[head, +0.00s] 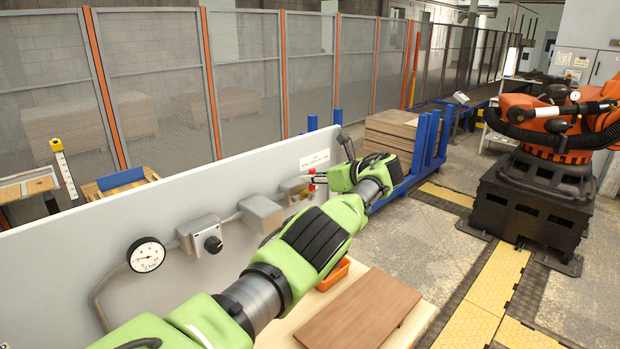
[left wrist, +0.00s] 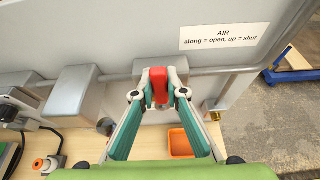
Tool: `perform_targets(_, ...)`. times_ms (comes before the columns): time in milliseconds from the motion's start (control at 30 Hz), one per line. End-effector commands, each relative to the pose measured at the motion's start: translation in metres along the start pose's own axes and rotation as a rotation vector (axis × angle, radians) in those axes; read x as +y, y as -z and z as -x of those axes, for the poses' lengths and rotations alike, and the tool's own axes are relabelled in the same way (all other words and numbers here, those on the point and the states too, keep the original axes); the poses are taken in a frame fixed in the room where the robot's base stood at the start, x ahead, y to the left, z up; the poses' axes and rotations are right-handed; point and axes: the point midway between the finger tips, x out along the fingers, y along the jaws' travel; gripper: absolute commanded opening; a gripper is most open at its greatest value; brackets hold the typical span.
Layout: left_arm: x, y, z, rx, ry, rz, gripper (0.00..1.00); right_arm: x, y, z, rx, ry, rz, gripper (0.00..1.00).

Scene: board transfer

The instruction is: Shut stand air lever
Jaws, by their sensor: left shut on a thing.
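The air lever has a red handle (left wrist: 159,84) in front of a grey block on the panel's pipe; a bit of red also shows in the head view (head: 312,181). My left gripper (left wrist: 158,90) is shut on the red handle, with a fingertip on each side of it. In the head view my left gripper (head: 316,181) is at the panel, partly hidden by its own arm. A label (left wrist: 224,37) above the pipe reads "AIR along = open, up = shut". The lever's exact angle is hard to tell. My right gripper is not in view.
The pale panel (head: 100,240) carries a gauge (head: 146,255), a knob box (head: 204,237) and a grey box (head: 262,214). A brown board (head: 362,310) lies on the table, near an orange bin (head: 335,275). A blue stand with stacked boards (head: 392,130) and an orange robot (head: 560,125) stand beyond.

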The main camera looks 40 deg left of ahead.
Motion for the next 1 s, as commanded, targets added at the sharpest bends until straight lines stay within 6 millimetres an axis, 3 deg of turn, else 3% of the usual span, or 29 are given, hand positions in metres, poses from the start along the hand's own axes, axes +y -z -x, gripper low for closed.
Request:
perform_targets(167, 0.001, 0.002, -0.001, 0.002, -0.003, -0.005, 0.0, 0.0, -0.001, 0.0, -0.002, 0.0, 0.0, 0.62)
perform_targets(200, 0.001, 0.002, -0.001, 0.002, -0.003, -0.005, 0.15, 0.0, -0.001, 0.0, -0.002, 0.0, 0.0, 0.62)
perform_targets(267, 0.001, 0.002, -0.001, 0.002, -0.003, -0.005, 0.31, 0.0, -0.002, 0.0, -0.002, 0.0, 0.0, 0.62)
perform_targets(733, 0.0, 0.001, 0.004, 0.0, 0.0, -0.001, 0.31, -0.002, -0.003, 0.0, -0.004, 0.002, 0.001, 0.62)
perform_targets(1000, 0.0, 0.002, 0.031, 0.001, 0.002, 0.0, 0.31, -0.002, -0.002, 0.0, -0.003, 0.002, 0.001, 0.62)
